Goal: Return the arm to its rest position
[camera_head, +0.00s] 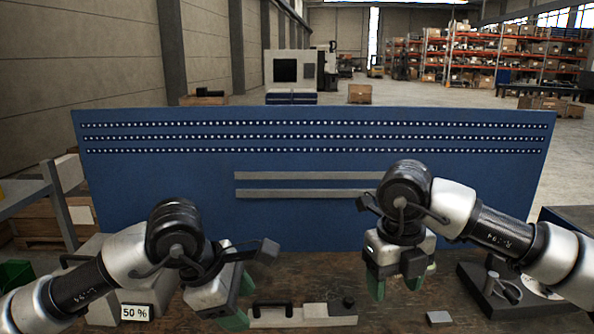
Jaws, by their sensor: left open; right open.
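My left gripper (238,305) hangs over the left middle of the wooden bench, its green-tipped fingers apart and nothing seen between them. My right gripper (396,284) points down above the bench right of centre, its green-tipped fingers apart and empty. No microscope arm can be made out for certain. A dark device with a lever and grey parts (487,284) stands on the bench at the right, partly hidden behind my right arm. A grey housing (101,313) with a "50 %" display (136,312) is at the left, partly covered by my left arm.
A blue perforated panel (300,215) with two grey rails stands behind the bench (380,318). A grey plate with a black handle (303,315) lies between my grippers, near the left one. A small grey block (438,318) lies at the front right. A green bin (15,274) is far left.

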